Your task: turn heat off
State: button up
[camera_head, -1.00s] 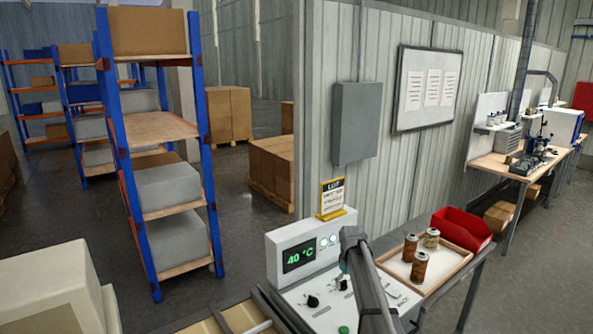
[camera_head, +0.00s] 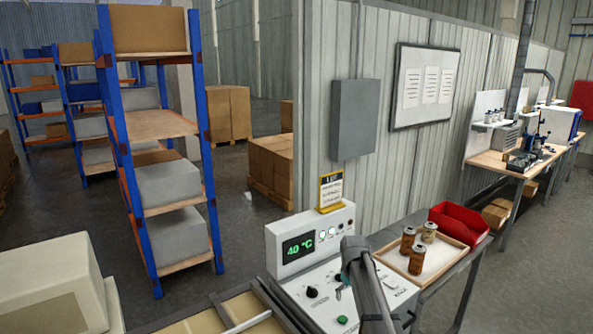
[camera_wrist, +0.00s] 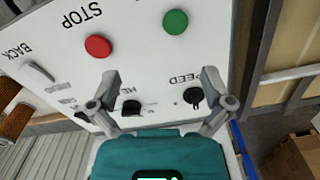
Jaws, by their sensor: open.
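The control panel (camera_head: 322,305) has a screen (camera_head: 299,249) reading 40 °C in green. In the wrist view, the black heat knob (camera_wrist: 131,107), its label partly hidden, lies near the left finger of my gripper (camera_wrist: 161,92). The black speed knob (camera_wrist: 194,97) lies near the right finger. My gripper is open and empty above the panel, with its fingers spread across the area of both knobs. In the head view the speed knob (camera_head: 312,292) shows clear, while my arm and gripper (camera_head: 346,272) partly cover the heat knob. Which way the heat knob points is unclear.
A red button (camera_wrist: 98,47) and a green button (camera_wrist: 175,22) stand on the panel. A yellow-framed sign (camera_head: 330,191) stands on top of it. A tray (camera_head: 449,262) with brown cartridges and a red bin (camera_head: 460,227) lie to the right.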

jog(key=s+f+m+b, duration=0.2)
jog(key=s+f+b, duration=0.2)
jog(key=s, duration=0.8)
jog(key=s+f+m+b, duration=0.2)
jog(key=s+f+b, duration=0.1)
jog(key=s, duration=0.9)
jog(key=shift+f+b, duration=0.4)
jog(key=shift+f, duration=0.15)
jog(key=shift+s, duration=0.1)
jog(key=c, duration=0.6)
jog(key=shift+a, duration=0.15)
